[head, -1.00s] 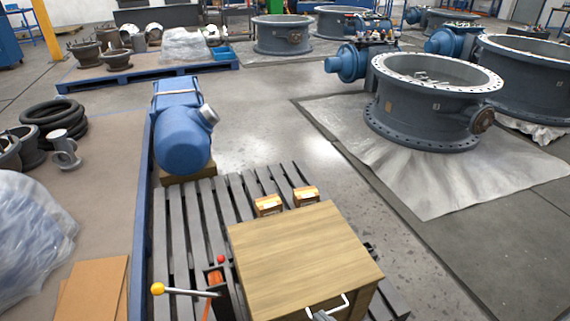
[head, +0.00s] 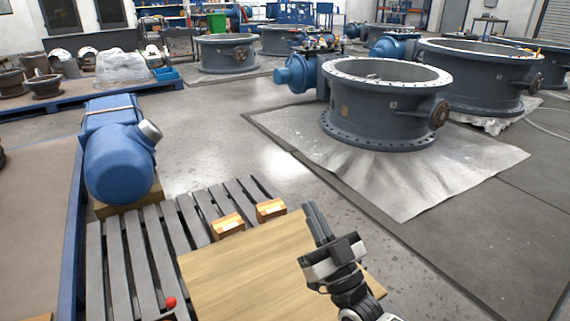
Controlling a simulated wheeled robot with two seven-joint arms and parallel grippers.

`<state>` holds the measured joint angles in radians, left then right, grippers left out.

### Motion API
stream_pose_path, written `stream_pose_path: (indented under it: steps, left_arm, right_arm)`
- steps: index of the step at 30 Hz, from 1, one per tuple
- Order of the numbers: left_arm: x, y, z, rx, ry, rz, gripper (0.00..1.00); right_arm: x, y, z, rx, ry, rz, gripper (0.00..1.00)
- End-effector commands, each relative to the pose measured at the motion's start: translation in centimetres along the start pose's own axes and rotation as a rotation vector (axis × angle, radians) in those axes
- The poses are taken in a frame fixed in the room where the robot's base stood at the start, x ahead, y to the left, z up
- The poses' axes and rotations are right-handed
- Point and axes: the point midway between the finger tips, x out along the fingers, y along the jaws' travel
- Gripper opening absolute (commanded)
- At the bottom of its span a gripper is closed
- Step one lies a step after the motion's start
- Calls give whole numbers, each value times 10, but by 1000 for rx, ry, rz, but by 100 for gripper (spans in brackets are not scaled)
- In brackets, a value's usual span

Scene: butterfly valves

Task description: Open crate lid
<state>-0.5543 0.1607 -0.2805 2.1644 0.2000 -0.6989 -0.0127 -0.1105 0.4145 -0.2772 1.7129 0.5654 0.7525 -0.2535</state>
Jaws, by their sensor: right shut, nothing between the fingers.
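The wooden crate lid (head: 235,274) lies flat and looks shut on the crate at the bottom middle of the head view. The crate's front and its handle are out of view or hidden behind my right arm. My right gripper (head: 310,208) is above the right part of the lid, fingers together and pointing up and away, with nothing in them. Whether it touches the lid I cannot tell; it seems to be above it. My left gripper is not in view.
The crate stands on a grey slatted pallet (head: 117,255). Two small wooden blocks (head: 228,226) (head: 270,210) lie behind the lid. A red knob (head: 171,302) is left of it, and a blue motor (head: 118,165) stands at the back left. Clear floor lies to the right.

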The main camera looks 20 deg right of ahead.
Motion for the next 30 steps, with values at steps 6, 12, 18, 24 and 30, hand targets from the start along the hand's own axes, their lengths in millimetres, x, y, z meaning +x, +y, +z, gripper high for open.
stream_pose_path:
  steps: [6, 12, 18, 24, 30]
  left_arm:
    - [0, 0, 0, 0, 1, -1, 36]
    - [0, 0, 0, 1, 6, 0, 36]
    - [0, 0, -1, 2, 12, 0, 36]
    - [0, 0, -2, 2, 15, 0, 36]
    - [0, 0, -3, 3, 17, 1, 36]
  right_arm:
    - [50, 0, -1, 1, 5, 1, 0]
    - [88, -1, 0, 0, 2, -1, 0]
    - [111, -1, 0, 1, -1, -1, 0]
    - [117, -1, 0, 1, -3, 0, 0]
    - [117, -1, 0, 1, -3, 0, 0]
